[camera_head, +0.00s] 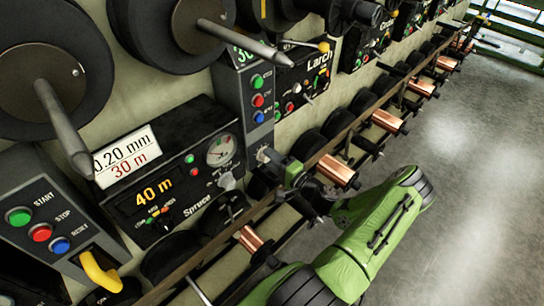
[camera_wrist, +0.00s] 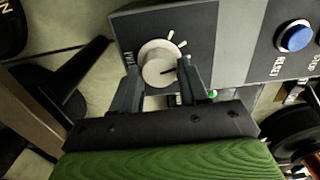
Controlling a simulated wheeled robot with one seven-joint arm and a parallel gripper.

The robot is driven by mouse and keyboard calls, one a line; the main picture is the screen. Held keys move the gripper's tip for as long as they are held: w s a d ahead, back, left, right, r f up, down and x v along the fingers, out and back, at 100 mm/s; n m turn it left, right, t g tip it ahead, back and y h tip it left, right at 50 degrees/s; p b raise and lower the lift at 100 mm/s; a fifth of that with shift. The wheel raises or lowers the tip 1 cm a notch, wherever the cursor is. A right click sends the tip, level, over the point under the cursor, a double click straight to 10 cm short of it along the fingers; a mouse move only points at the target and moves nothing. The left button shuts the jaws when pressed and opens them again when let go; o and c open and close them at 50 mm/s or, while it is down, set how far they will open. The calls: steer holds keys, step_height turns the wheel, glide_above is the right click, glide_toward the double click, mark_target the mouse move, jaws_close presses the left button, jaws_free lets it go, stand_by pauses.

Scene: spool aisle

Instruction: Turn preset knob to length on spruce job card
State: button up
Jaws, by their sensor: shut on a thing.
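The Spruce panel (camera_head: 178,172) has an amber display (camera_head: 154,191) reading 40 m. Above it, the job card (camera_head: 127,156) reads 0.20 mm and 30 m. A pale knob (camera_head: 227,181) sits at the panel's lower right, below a round gauge. In the head view my gripper (camera_head: 273,161) is right of the Spruce panel, at the foot of a grey button column. In the wrist view my gripper (camera_wrist: 158,75) is shut on a white round knob (camera_wrist: 156,58), one finger on each side. Tick marks surround this knob, and its dark pointer mark points right.
The grey column (camera_head: 236,95) carries green, red and blue buttons; its blue reset button (camera_wrist: 295,38) shows beside the knob's plate. The Larch panel (camera_head: 300,80) is beyond. A rail with copper spools (camera_head: 338,170) runs below. Open floor (camera_head: 470,150) lies right.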

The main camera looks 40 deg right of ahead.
steer(key=shift+m+p, duration=0.4)
steer(key=shift+m, duration=0.8)
steer(key=o, duration=1.1)
steer(key=shift+c, duration=0.2)
steer(key=s+p, duration=0.2)
steer(key=s, duration=1.3)
steer(key=shift+s+d, duration=0.25)
steer(key=shift+s, duration=0.15)
